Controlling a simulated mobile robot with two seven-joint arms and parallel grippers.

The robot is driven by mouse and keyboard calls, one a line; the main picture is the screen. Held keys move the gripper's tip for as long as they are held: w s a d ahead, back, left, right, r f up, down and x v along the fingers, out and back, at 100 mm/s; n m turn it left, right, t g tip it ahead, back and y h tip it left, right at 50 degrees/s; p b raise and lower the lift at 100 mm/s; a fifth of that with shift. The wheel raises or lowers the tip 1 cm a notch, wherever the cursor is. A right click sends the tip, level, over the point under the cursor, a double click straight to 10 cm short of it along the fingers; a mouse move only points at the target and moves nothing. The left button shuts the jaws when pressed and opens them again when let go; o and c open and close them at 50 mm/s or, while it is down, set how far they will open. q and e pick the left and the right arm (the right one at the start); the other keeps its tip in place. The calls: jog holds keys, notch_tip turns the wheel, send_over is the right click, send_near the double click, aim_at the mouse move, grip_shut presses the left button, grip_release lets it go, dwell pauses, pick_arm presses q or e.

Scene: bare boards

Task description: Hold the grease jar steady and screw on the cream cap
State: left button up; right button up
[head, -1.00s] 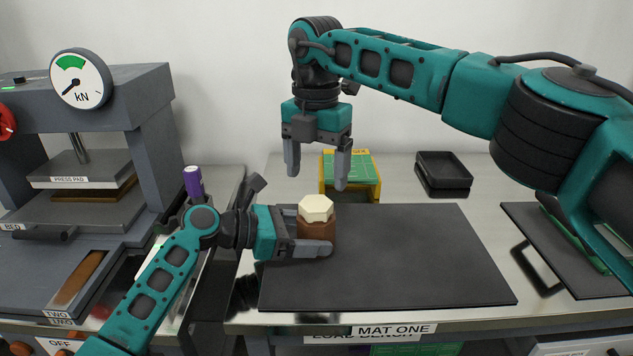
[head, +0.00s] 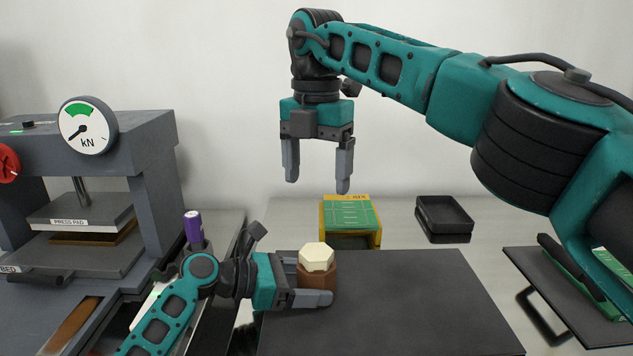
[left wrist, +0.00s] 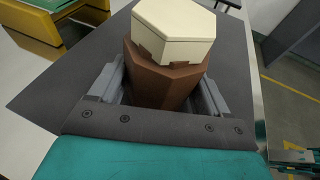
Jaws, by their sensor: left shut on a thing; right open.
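The brown grease jar (head: 318,279) stands upright on the dark mat (head: 400,310). The cream cap (head: 317,256), many-sided, sits on top of the jar. My left gripper (head: 312,283) is shut on the jar from the left, one finger on each side. In the left wrist view the jar (left wrist: 160,82) is between the fingers, and the cap (left wrist: 175,30) covers its top; whether it is threaded down tight cannot be told. My right gripper (head: 318,181) is open and empty, pointing down well above the cap.
A yellow box with a green top (head: 348,215) stands behind the mat. A black tray (head: 444,217) is at the back right. The press (head: 90,190) and a purple-topped item (head: 194,228) are at the left. The mat right of the jar is clear.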

pick_arm(q)
jog(key=o, duration=1.1)
jog(key=v, duration=1.2)
jog(key=shift+s, duration=0.1)
